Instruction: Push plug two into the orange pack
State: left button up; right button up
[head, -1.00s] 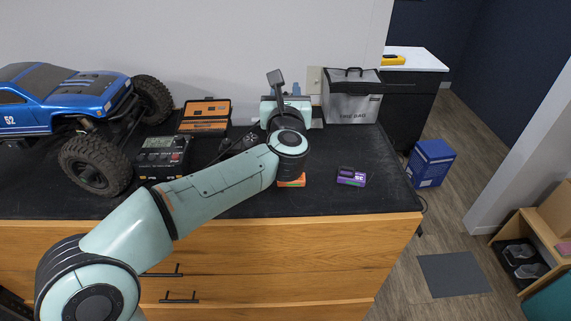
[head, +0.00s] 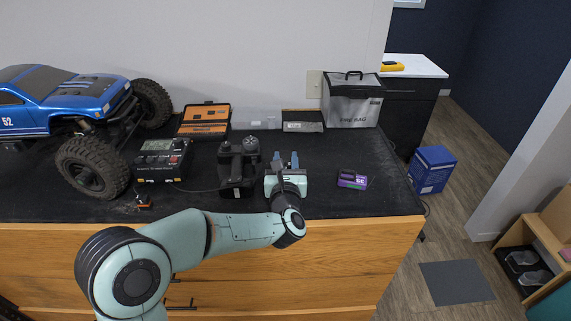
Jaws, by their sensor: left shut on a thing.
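My left gripper (head: 285,161) is low over the front part of the black bench top, its blue fingers pointing away from me. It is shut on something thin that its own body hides. A thin dark cable runs from the charger (head: 162,160) across the bench to the gripper, so the held thing appears to be plug two. The orange pack is not visible; the gripper and wrist cover the spot where it lay. I cannot tell whether plug and pack touch. My right gripper is not in view.
A black transmitter-like device (head: 238,168) stands close left of the gripper. A purple pack (head: 352,179) lies to the right. A small orange-tipped piece (head: 143,201) lies near the blue truck (head: 75,110). An open orange case (head: 205,121) and a grey bag (head: 351,100) stand behind.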

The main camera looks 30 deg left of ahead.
pick_arm(q)
jog(key=shift+f, duration=0.5)
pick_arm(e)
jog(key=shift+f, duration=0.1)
pick_arm(q)
jog(key=o, duration=1)
jog(key=shift+r, duration=0.15)
jog(key=b+v, duration=0.4)
jog(key=v, duration=0.6)
jog(key=shift+s+d, duration=0.2)
jog(key=shift+s, duration=0.1)
jog(key=shift+s+d, duration=0.3)
jog(key=shift+s, duration=0.35)
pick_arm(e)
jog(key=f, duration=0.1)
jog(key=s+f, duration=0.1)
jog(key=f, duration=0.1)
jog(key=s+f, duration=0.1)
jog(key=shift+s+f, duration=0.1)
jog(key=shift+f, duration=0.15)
